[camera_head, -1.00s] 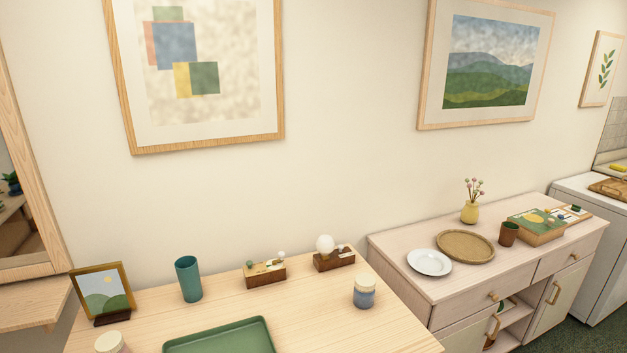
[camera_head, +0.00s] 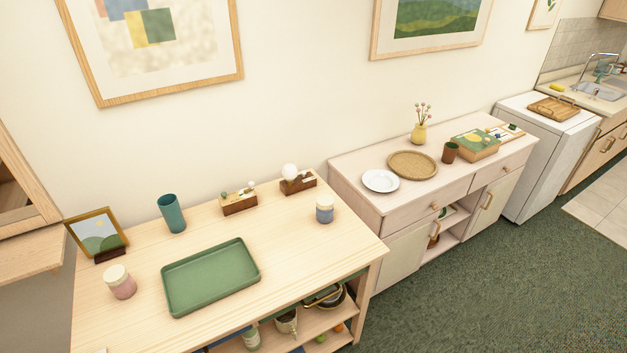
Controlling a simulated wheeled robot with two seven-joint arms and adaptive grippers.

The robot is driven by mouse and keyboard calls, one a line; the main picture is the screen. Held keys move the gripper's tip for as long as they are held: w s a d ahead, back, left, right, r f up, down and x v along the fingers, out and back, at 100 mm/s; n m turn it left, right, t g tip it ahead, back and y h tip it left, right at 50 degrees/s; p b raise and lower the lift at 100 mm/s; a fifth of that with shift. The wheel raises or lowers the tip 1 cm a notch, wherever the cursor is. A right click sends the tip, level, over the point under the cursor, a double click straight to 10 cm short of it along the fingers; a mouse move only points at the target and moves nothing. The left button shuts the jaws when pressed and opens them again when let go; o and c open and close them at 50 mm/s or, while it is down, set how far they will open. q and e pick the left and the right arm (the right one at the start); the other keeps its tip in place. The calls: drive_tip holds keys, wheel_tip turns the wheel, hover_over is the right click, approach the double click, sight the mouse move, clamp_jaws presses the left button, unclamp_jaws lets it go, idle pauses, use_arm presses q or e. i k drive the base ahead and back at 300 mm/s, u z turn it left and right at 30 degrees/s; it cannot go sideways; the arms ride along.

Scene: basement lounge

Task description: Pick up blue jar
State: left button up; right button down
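The blue jar (camera_head: 324,211) with a cream lid stands upright near the right end of the light wooden table (camera_head: 290,245). Nothing touches it, and clear tabletop lies around it. A similar pink jar (camera_head: 120,283) with a cream lid stands at the table's left side. Neither of my grippers shows in the head view.
A green tray (camera_head: 210,277) lies mid-table. Behind it stand a teal cup (camera_head: 172,213), two wooden blocks with small ornaments (camera_head: 238,203) (camera_head: 298,182) and a picture frame (camera_head: 96,236). A sideboard (camera_head: 350,160) stands to the right. Green carpet (camera_head: 460,290) is open in front.

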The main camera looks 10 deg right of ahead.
sight(323, 217)
drive_tip(key=z, duration=2.1)
drive_tip(key=i, duration=1.9)
drive_tip(key=u, duration=3.75)
